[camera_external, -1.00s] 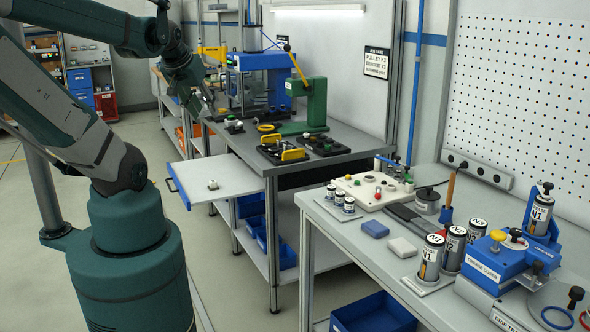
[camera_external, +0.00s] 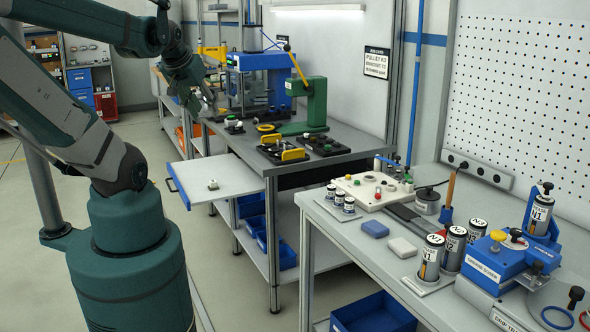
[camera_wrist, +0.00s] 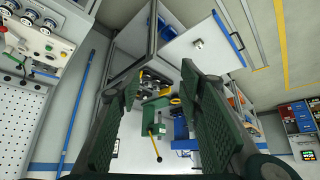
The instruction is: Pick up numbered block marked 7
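No block with a readable 7 shows in either view. A small pale object (camera_external: 213,184) sits alone on the pull-out shelf (camera_external: 235,180); its marking is too small to read. It also appears in the wrist view (camera_wrist: 198,44). A blue block (camera_external: 375,229) and a pale grey block (camera_external: 402,247) lie on the near bench, with no number legible. My gripper (camera_wrist: 158,76) is open and empty, its two green fingers well apart in the wrist view. In the external view my gripper (camera_external: 204,103) hangs in the air around the far bench's left side, away from the near bench.
The far bench carries a green press (camera_external: 316,104), a blue machine (camera_external: 264,78) and black trays with yellow parts (camera_external: 284,151). The near bench (camera_external: 340,237) holds labelled cylinders (camera_external: 429,262), a white control panel (camera_external: 366,190) and a blue fixture (camera_external: 498,259). Floor is free between benches.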

